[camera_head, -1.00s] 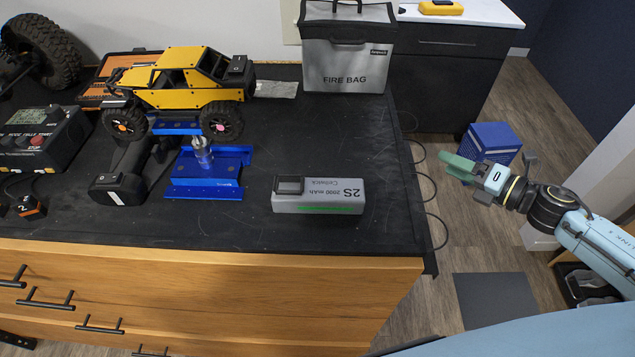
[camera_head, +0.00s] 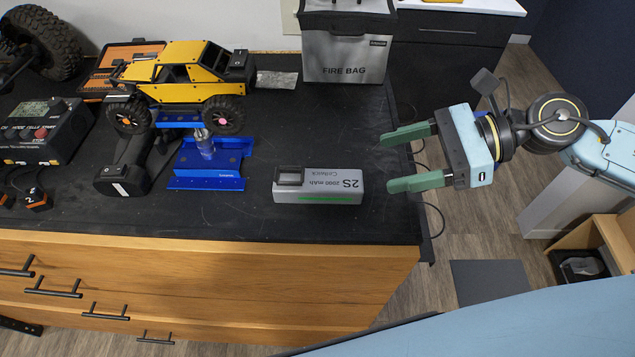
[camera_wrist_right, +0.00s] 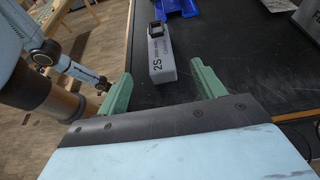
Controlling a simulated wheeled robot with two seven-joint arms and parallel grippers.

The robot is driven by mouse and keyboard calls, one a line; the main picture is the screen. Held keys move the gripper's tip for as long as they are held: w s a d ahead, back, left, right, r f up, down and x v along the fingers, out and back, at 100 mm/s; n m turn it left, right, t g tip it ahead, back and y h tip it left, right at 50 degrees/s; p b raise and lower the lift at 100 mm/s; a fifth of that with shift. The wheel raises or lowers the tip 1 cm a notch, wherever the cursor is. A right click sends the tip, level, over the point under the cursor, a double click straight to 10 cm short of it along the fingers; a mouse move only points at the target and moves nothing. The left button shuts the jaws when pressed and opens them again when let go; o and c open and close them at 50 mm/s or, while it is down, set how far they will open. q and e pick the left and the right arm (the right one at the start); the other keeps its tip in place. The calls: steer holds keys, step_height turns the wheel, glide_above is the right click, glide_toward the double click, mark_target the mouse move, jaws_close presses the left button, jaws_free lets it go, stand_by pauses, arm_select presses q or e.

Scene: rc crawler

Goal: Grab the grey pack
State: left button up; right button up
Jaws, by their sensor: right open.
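The grey pack (camera_head: 318,186) is a box marked 2S with a green stripe and a black connector. It lies on the black bench top near the front right edge. My right gripper (camera_head: 386,163) is open, with green fingers pointing left toward the pack. It is empty and a short gap to the right of the pack's marked end. In the right wrist view the pack (camera_wrist_right: 161,58) lies ahead, between and beyond the two open fingertips (camera_wrist_right: 163,78). My left gripper is not recognizable in the head view.
A blue metal stand (camera_head: 210,165) is left of the pack, with a yellow crawler (camera_head: 185,75) behind it. A fire bag (camera_head: 345,55) stands at the back right. A black charger box (camera_head: 45,130) is far left. The bench around the pack's front and right is clear.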

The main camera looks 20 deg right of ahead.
steer(key=p, duration=0.1)
glide_toward(322, 180)
steer(key=shift+x, duration=1.15)
steer(key=p+x, duration=0.2)
steer(key=x, duration=0.2)
steer(key=shift+w+a+f, duration=0.1)
steer(key=shift+a+f, duration=0.05)
steer(key=shift+a, duration=0.1)
steer(key=shift+a+f, duration=0.2)
steer(key=shift+a, duration=0.05)
steer(key=c, duration=1.3)
steer(key=shift+r, duration=0.1)
